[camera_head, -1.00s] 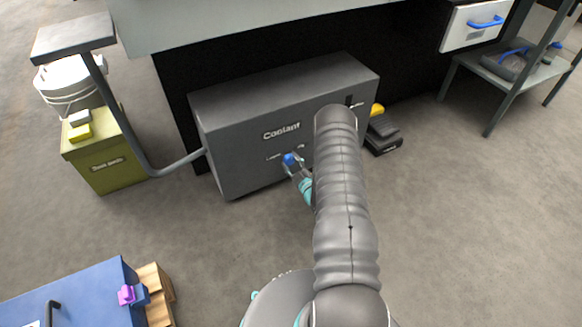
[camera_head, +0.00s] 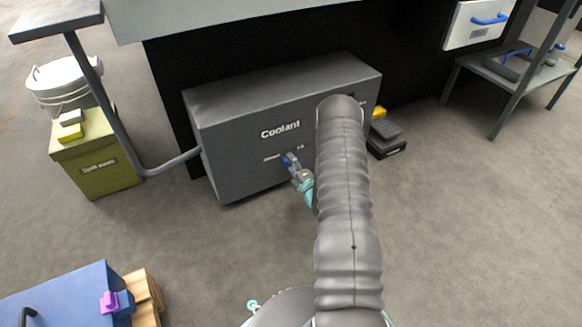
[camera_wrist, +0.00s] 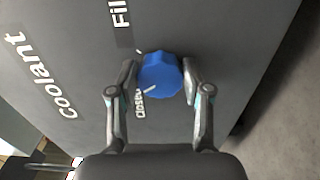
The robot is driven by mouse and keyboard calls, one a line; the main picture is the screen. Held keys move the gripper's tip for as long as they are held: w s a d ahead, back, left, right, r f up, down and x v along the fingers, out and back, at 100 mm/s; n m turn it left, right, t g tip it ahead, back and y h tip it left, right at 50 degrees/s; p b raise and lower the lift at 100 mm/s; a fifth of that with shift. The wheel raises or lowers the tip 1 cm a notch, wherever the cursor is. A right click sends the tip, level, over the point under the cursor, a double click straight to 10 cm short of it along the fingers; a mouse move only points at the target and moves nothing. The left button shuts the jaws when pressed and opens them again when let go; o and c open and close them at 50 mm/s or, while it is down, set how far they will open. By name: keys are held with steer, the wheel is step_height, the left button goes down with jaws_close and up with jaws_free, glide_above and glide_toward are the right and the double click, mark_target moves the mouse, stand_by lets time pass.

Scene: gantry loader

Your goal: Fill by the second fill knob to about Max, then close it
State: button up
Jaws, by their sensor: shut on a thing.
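A grey coolant tank (camera_head: 235,145) with "Coolant" lettering stands low under the machine. A blue fill knob (camera_head: 288,160) is on its front face. In the wrist view the blue knob (camera_wrist: 160,75) sits between my fingers, with a "Fill" label above it and a "closed" mark beside it; a white line shows near the knob's lower edge. My gripper (camera_wrist: 160,80) is shut on the knob, a finger on either side. My arm hides the right part of the tank's front in the head view, and I cannot see a level gauge or Max mark.
A blue cabinet (camera_head: 60,300) stands at lower left. A black pedal (camera_head: 387,145) lies right of the tank. Open floor is at right.

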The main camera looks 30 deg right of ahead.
steer(key=shift+w+n, duration=0.1)
steer(key=shift+n, duration=1)
steer(key=o, duration=1.2)
steer(key=shift+a, duration=0.1)
steer(key=shift+c, duration=0.2)
steer(key=s, duration=1.2)
steer(key=shift+d, duration=0.3)
steer(key=shift+r, duration=0.1)
